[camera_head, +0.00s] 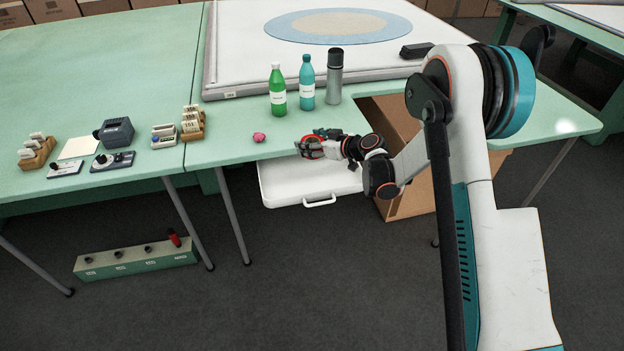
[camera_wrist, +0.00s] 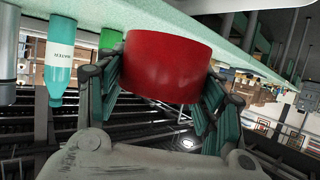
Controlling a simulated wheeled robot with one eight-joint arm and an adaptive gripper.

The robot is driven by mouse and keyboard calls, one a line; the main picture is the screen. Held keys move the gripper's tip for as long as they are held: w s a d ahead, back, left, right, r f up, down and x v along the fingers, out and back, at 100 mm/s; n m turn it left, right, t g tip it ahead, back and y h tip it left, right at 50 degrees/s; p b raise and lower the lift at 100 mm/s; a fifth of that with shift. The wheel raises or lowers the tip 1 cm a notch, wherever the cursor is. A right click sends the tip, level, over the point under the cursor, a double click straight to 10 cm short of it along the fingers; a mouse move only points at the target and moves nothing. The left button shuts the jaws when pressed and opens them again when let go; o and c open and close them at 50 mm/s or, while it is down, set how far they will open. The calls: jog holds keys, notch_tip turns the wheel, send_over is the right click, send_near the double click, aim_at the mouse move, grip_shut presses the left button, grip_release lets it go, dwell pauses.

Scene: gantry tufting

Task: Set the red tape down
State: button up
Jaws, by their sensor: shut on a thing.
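The red tape (camera_wrist: 168,65) is a thick red roll between the two fingers of my gripper (camera_wrist: 160,90) in the wrist view. My gripper is shut on it. In the head view the red tape (camera_head: 313,149) shows as a small red ring at my gripper (camera_head: 318,145), near the front edge of the green table (camera_head: 230,150). I cannot tell whether the tape touches the table.
A green bottle (camera_head: 278,92), a teal bottle (camera_head: 306,85) and a grey flask (camera_head: 334,78) stand just behind my gripper. A small pink object (camera_head: 259,137) lies to its left. Card holders and devices stand further left. Green tabletop is bare between them.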

notch_tip(320, 180, down, 15)
jog(key=b, duration=0.4)
jog(key=shift+r+b, duration=0.2)
jog(key=shift+b, duration=0.15)
jog(key=shift+r, duration=0.1)
jog(key=o, duration=0.8)
